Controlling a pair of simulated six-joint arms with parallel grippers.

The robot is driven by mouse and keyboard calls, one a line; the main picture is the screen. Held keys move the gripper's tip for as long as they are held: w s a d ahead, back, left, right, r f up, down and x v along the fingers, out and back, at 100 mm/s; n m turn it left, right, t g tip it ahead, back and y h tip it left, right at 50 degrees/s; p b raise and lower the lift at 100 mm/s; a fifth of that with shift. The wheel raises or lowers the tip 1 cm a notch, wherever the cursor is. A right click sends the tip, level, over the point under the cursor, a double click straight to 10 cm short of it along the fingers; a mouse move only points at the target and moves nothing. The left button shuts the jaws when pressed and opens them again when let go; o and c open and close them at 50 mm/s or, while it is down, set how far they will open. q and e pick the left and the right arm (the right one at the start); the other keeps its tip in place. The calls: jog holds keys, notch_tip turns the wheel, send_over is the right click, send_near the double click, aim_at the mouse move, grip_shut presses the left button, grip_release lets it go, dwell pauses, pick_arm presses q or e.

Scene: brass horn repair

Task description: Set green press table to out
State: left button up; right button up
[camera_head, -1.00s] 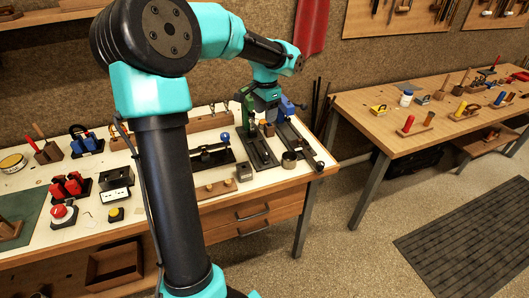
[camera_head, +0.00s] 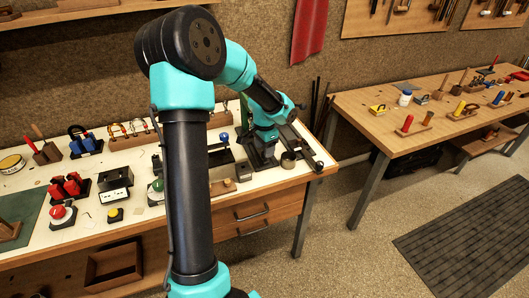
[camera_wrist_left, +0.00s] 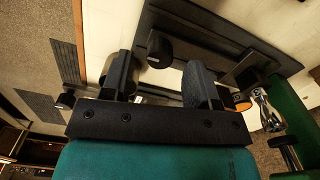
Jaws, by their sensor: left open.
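The green press is mostly hidden behind my left arm in the head view; a sliver of its green upright (camera_head: 243,108) shows. Its green body (camera_wrist_left: 290,105) also shows at the right edge of the left wrist view. A dark base plate (camera_wrist_left: 225,35) with a black round knob (camera_wrist_left: 160,49) and a pale metal strip lies beyond my fingers in the wrist view. My left gripper (camera_wrist_left: 161,88) is open, with nothing seen held between its fingers. The knob appears between the fingertips; whether they touch it I cannot tell. My right gripper is not in view.
A dark rail (camera_head: 312,150) lies to the right of my left gripper, and a small metal cup (camera_head: 288,160) stands near the bench front. A small grey block (camera_head: 244,171) is left of the cup.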

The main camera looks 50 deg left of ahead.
pick_arm(q)
jog(key=shift+f, duration=1.3)
jog(key=shift+c, duration=0.4)
grip_shut()
